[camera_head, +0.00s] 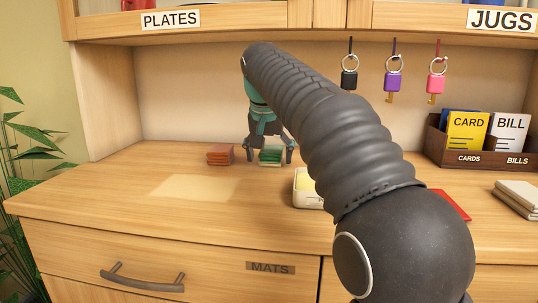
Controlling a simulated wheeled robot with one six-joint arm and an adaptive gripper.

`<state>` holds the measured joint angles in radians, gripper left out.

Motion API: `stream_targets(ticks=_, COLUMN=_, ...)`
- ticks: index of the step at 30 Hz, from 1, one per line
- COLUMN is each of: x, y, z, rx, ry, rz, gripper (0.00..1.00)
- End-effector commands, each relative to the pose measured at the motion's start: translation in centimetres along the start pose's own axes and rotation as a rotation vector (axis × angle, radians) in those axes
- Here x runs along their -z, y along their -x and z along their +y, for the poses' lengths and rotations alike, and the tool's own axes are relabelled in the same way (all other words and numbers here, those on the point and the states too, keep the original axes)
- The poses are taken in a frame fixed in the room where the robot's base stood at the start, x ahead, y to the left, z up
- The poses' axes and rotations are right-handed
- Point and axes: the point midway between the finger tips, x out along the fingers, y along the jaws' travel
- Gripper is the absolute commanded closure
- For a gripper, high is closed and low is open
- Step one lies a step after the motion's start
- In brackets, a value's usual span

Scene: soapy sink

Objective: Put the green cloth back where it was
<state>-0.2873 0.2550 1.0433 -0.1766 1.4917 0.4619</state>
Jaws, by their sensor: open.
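A folded green cloth (270,160) lies at the back of the wooden counter, right of a folded red-brown cloth (220,155). My gripper (270,154) points down over the green cloth. Its fingers are open, one at each side of the cloth; I cannot tell whether they touch it. The upper part of the green cloth is partly hidden by the gripper. A pale rectangular patch (190,187) shows on the bare counter, in front and to the left of both cloths.
A whitish dish with something yellow (302,190) stands partly behind my arm. A red flat item (452,205) and pale folded things (520,197) lie to the right. A card and bill rack (480,152) stands at the back right. Keys (394,72) hang above. The left counter is clear.

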Motion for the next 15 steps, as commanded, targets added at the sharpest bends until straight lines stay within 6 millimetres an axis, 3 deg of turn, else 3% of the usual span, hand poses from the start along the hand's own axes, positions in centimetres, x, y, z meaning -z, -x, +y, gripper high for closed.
stream_targets(ticks=5, x=0.2, y=1.4, z=-0.1, rx=0.001, ry=0.001, rz=0.002, gripper=0.19)
stream_targets(ticks=15, x=0.3, y=8.2, z=-0.1, rx=0.000, ry=0.000, rz=0.003, gripper=0.19)
